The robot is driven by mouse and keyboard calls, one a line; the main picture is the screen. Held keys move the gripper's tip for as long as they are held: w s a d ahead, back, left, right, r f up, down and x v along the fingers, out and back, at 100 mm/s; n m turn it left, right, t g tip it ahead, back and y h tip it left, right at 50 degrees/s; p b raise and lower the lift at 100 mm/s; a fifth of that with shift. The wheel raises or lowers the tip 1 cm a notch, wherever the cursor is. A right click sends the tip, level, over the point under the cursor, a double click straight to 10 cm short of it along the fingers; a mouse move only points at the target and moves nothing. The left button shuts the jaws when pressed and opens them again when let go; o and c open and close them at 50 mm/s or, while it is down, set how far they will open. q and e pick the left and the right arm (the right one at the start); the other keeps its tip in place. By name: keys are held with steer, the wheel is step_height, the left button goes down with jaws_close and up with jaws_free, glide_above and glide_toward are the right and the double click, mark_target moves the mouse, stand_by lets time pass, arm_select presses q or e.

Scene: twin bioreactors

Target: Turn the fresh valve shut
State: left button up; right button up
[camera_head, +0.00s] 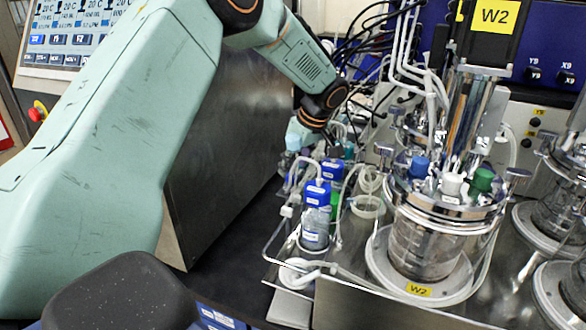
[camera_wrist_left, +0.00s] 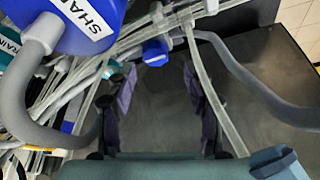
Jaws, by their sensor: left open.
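In the left wrist view, a small blue valve-like piece (camera_wrist_left: 155,52) sits on clear tubing just beyond my left gripper (camera_wrist_left: 160,88). No label on it is readable, so I cannot tell for sure that it is the fresh valve. The gripper's two dark fingers are apart, with only dark surface showing between them. The blue piece lies ahead of the fingertips, near the gap, and looks untouched. In the head view my left arm reaches over behind the bottles, and its fingers are hidden by the wrist and tubing. My right gripper is in neither view.
Blue-capped bottles (camera_head: 317,195) with tubes stand beside the glass W2 vessel (camera_head: 420,245). A large labelled blue cap (camera_wrist_left: 75,22) and a thick grey hose (camera_wrist_left: 240,75) flank the gripper. A metal cabinet (camera_head: 215,150) stands left of the bottles. Dark bench is clear in front of it.

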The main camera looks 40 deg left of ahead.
mark_target(292, 175)
arm_select(q)
steer(key=x, duration=0.3)
steer(key=shift+w+r, duration=0.1)
steer(key=shift+w, duration=0.1)
steer(key=shift+w+d+f, duration=0.15)
steer(key=shift+w+f, duration=0.05)
steer(key=shift+f, duration=0.05)
steer(key=shift+d, duration=0.2)
steer(key=shift+d+r, duration=0.1)
steer(key=shift+d, duration=0.05)
steer(key=shift+s, duration=0.2)
steer(key=shift+s+a, duration=0.1)
steer(key=shift+a, duration=0.5)
steer(key=c, duration=0.3)
steer(key=shift+w+d+f, duration=0.2)
steer(key=shift+w+d, duration=0.1)
steer(key=c, duration=0.3)
steer(key=shift+d+r, duration=0.1)
steer(key=shift+c, duration=0.7)
steer(key=shift+r, duration=0.1)
jaws_close()
